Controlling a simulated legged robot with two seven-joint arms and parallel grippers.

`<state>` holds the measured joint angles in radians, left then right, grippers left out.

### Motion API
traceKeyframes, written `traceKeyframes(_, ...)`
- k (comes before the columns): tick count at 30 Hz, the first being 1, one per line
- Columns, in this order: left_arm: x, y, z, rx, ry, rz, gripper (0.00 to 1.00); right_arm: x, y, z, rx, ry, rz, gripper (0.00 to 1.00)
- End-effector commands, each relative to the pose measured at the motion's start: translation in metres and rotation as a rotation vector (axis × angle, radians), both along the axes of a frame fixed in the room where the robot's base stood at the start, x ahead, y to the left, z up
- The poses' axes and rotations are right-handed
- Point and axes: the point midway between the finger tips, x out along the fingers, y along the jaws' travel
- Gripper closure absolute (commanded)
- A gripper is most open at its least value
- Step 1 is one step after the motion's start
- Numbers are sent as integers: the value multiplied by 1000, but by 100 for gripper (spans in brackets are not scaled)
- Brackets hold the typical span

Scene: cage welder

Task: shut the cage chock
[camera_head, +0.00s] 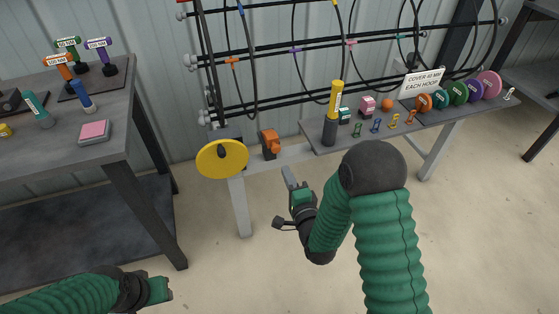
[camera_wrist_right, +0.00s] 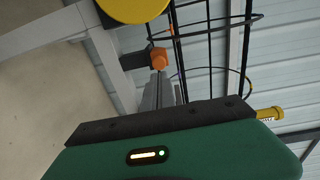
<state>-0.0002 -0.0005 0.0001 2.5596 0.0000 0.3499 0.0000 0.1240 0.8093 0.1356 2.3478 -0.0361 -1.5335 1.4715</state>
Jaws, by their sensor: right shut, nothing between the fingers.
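The orange block (camera_head: 270,143), which looks like the cage chock, sits on the grey rail beside the yellow wheel (camera_head: 222,158). It also shows in the right wrist view (camera_wrist_right: 157,59), just past my fingertips. Whether it is open or shut I cannot tell. The cage (camera_head: 290,55) of black rods and hoops stands behind it. My right gripper (camera_head: 287,173) is shut and empty, in front of and below the orange block, apparently apart from it. My left gripper (camera_head: 164,289) is at the lower left, far from the block; its jaws are not clear.
A grey bench (camera_head: 330,140) at the right holds a yellow-topped cylinder (camera_head: 333,110), small clips, several coloured discs and a sign (camera_head: 422,82). A dark table (camera_head: 110,140) with stamps and a pink pad (camera_head: 95,131) stands at the left. The floor between is clear.

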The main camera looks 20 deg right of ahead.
Motion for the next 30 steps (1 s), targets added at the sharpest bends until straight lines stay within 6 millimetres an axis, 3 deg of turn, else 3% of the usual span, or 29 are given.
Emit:
traceKeyframes(6,0,0,-18,0,1,1,64,48,-1,-5,1,-4,0,100)
traceKeyframes(12,0,0,-28,0,1,0,64,76,-1,-6,1,-1,0,100)
traceKeyframes(25,0,0,-29,0,1,0,64,83,-1,-4,1,1,0,100)
traceKeyframes(30,0,0,-30,0,1,0,64,106,-1,-5,2,0,-2,100)
